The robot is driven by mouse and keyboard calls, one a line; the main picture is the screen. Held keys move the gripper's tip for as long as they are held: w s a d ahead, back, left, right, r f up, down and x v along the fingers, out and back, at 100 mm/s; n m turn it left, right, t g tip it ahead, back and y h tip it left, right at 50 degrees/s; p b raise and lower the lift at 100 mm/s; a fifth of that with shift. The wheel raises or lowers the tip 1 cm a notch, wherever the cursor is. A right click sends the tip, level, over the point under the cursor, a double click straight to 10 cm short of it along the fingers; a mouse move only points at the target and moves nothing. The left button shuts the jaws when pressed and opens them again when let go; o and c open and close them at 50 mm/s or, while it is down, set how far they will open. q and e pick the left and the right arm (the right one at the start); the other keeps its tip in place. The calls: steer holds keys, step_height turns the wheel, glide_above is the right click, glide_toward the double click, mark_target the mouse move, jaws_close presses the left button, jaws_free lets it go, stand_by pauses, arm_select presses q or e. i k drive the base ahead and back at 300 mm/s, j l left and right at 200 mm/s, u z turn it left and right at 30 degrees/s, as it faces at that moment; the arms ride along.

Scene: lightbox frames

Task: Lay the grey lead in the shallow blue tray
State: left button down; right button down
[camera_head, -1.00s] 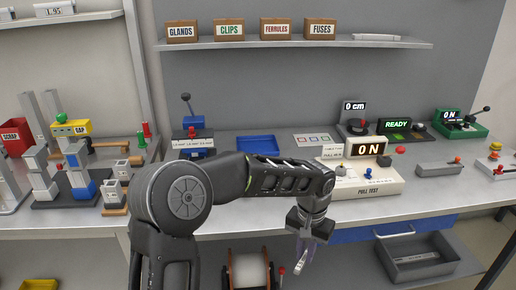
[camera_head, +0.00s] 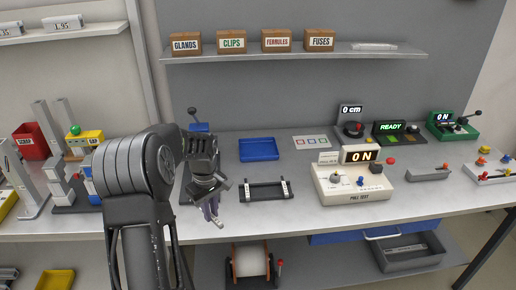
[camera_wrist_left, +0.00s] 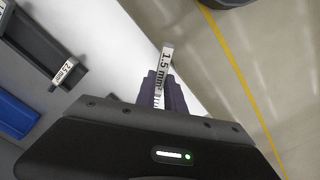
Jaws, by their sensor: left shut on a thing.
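The shallow blue tray (camera_head: 259,157) lies on the bench near the back wall and looks empty. My left gripper (camera_head: 212,214) is over the bench's front edge, in front of and to the left of the tray. In the left wrist view its purple fingers (camera_wrist_left: 162,95) are shut on a pale grey strip marked 1.5 mm² (camera_wrist_left: 166,62), which I take to be the grey lead. Its lower part is hidden between the fingers. My right gripper is not in view.
A black rack (camera_head: 266,193) with pale labelled ends stands between the tray and the bench's front edge. The cream pull test box (camera_head: 355,192) is to its right. A shelf with labelled boxes (camera_head: 232,42) hangs above. A reel (camera_head: 250,262) sits below the bench.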

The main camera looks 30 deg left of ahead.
mark_target(258, 150)
steer(key=i, duration=0.8)
steer(key=i+j, duration=0.4)
steer(key=j, duration=0.2)
steer(key=i+j, duration=0.15)
steer(key=j, duration=0.2)
steer(key=z, duration=0.05)
